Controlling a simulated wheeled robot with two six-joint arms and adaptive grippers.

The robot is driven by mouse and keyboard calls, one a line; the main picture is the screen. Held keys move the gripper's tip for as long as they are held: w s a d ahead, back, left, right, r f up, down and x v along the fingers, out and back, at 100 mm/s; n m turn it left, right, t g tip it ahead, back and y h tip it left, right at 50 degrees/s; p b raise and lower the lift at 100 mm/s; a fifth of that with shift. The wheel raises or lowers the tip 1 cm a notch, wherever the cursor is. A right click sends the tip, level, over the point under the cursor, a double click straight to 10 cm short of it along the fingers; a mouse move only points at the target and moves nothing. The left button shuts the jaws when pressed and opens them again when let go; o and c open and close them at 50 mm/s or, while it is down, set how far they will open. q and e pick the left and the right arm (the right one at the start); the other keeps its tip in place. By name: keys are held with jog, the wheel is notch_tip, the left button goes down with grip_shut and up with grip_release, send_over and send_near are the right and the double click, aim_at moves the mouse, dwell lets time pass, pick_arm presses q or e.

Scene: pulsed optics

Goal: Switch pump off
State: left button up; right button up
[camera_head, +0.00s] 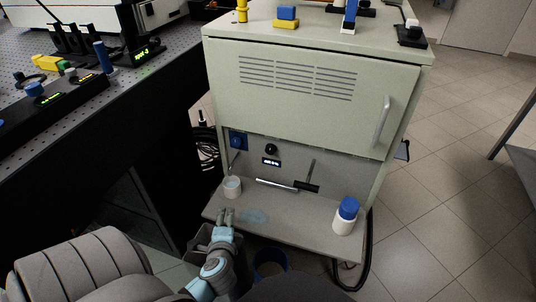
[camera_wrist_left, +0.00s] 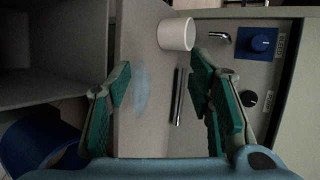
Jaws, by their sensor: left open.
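My left gripper (camera_head: 225,217) is open and empty near the shelf's front left edge, below and apart from the knobs. Its two green-padded fingers (camera_wrist_left: 160,82) are spread in the wrist view. My right gripper is not in view.
A white cup (camera_head: 232,187) stands on the shelf (camera_head: 300,228) below the blue knob, close to my left gripper. A pale blue wet-looking patch (camera_head: 254,216), a metal rod (camera_head: 276,184) and a blue-capped white bottle (camera_head: 346,215) are also there. A dark optics table (camera_head: 120,90) stands left.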

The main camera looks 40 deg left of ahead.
pick_arm(q)
jog(key=w+a+r+m+t+y, duration=0.1)
jog(key=w+r+m+t, duration=0.45)
jog(key=m, duration=0.35)
jog(key=m+t+h, duration=0.3)
jog(key=m, duration=0.9)
send_near(269, 151)
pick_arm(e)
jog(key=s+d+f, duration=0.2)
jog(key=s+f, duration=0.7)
pick_arm(q)
jog(key=shift+m+h, duration=0.3)
jog(key=b+x, duration=0.2)
jog(key=x, duration=0.6)
jog(key=shift+w+a, duration=0.15)
jog(key=shift+w, duration=0.2)
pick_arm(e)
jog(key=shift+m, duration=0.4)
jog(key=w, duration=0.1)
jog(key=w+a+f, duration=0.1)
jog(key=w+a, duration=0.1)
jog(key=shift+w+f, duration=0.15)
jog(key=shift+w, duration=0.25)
pick_arm(q)
jog(key=shift+r, duration=0.1)
